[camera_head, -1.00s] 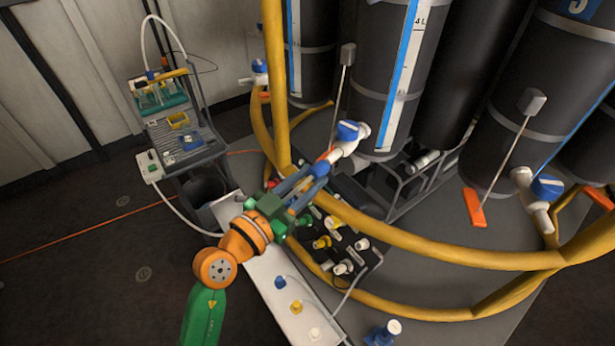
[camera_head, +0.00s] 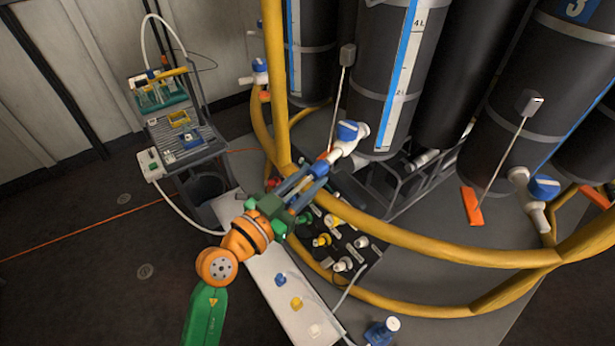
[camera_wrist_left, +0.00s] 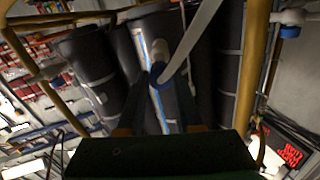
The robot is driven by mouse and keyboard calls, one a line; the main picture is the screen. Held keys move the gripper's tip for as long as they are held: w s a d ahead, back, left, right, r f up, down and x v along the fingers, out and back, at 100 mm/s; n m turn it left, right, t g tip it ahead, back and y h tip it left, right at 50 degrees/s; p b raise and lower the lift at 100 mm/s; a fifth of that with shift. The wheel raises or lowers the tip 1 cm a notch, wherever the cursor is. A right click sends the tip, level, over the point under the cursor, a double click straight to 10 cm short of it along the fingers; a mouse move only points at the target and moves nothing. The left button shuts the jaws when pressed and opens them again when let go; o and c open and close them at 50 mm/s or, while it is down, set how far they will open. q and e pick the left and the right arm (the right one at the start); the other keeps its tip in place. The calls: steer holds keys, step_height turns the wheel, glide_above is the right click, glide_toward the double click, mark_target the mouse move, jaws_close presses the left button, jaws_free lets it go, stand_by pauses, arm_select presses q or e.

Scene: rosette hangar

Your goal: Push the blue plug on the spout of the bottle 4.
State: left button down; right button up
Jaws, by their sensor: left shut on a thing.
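My left gripper (camera_head: 319,169) reaches up from the lower left and is shut on a small blue piece, apparently the blue plug, mostly hidden between its fingers. The fingertips are right at the mouth of the white spout (camera_head: 344,150), which has a blue valve handle (camera_head: 348,130). Whether the plug touches or sits in the spout cannot be told. The spout belongs to a dark bottle (camera_head: 377,75) with a blue-edged level strip; its number does not show. In the left wrist view, the gripper fingers (camera_wrist_left: 158,75) point towards the bottle. My right gripper is not in view.
A yellow ring rail (camera_head: 420,246) curves around the bottles, close by my left arm. A white board (camera_head: 268,265) holds blue, yellow and white pieces. A dark tray of fittings (camera_head: 350,245) lies below the gripper. A grey trolley (camera_head: 185,150) stands at left.

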arm_select(q)
steer(key=shift+w+d+p, duration=0.25)
steer(key=shift+w+p, duration=0.1)
steer(key=shift+w, duration=0.05)
stand_by(0.5)
steer(key=shift+c, duration=2.4)
jaws_free()
steer(key=v, duration=0.7)
